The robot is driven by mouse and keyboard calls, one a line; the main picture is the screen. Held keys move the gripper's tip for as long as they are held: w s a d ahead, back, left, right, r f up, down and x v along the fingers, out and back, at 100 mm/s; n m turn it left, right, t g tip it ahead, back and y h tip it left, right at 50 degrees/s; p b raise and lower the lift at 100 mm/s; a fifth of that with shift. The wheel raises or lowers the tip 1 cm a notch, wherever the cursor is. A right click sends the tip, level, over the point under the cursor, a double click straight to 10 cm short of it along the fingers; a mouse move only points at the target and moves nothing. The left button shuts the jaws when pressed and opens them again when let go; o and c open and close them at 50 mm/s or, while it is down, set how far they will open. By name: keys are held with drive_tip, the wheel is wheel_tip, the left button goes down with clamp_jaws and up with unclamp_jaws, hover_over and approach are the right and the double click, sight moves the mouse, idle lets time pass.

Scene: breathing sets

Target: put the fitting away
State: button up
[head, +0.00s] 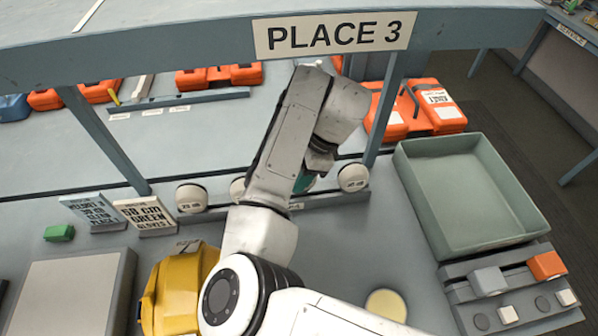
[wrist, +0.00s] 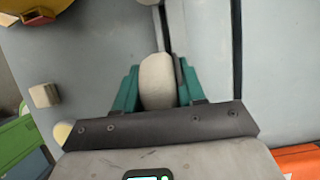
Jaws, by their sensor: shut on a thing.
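My gripper (wrist: 157,92) has teal fingers, which are shut on a pale, rounded fitting (wrist: 158,80) in the wrist view. In the head view my gripper (head: 304,183) is mostly hidden behind my arm, and I cannot make out the held fitting there. It is close to a low grey rail (head: 325,200) under the PLACE 3 sign. Pale round pieces stand along this rail: one at left (head: 191,198), one partly hidden by my arm (head: 237,190) and one at right (head: 353,177).
A grey-green empty tray (head: 492,238) lies at right, behind a rack with small blocks (head: 470,300). Two lettered cards (head: 145,215) and a green block (head: 58,232) are at left. A yellow object (head: 175,290) stands beside my arm. Frame posts (head: 383,110) flank the rail.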

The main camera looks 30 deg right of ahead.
drive_tip(key=shift+f+b, duration=0.7)
drive_tip(key=shift+f, duration=1.05)
drive_tip(key=o, duration=1.1)
drive_tip(key=shift+c, duration=0.2)
drive_tip(key=v, duration=1)
drive_tip(key=shift+r+p, duration=0.25)
drive_tip(key=shift+p, duration=0.15)
drive_tip(key=shift+d+r, duration=0.1)
drive_tip(key=shift+r, duration=0.05)
drive_tip(key=shift+s, duration=0.1)
